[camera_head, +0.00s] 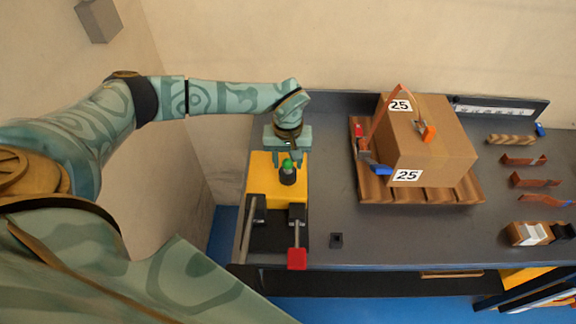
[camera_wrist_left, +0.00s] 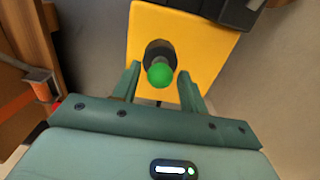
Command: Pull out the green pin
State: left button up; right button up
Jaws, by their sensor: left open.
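The green pin (camera_head: 287,165) has a round green head and stands in a dark round socket on top of the yellow block of the bender (camera_head: 262,170). In the left wrist view the green pin (camera_wrist_left: 160,75) shows just beyond and between the fingers, with the dark socket behind it. My left gripper (camera_head: 289,157) is open at the pin, with one finger on each side (camera_wrist_left: 157,83). A gap shows between each finger and the green head. The pin's shaft is mostly hidden. My right gripper is in neither view.
The bender's black front part carries a grey bar and a red-ended lever (camera_head: 297,258). A cardboard box (camera_head: 445,135) stands on a wooden pallet (camera_head: 430,191) to the right. Several copper pieces (camera_head: 535,181) lie at the far right. The grey table (camera_head: 375,232) is mostly clear in front.

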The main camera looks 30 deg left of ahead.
aim_at(288, 160)
pick_arm(q)
jog(key=shift+c, duration=0.3)
grip_shut()
jog(key=shift+r, duration=0.15)
jog(key=shift+r+p, duration=1.85)
jog(key=shift+r, duration=0.05)
notch_tip(288, 160, up, 5)
jog(key=p, duration=0.4)
jog(key=shift+r+p, duration=0.1)
jog(key=shift+p, duration=0.2)
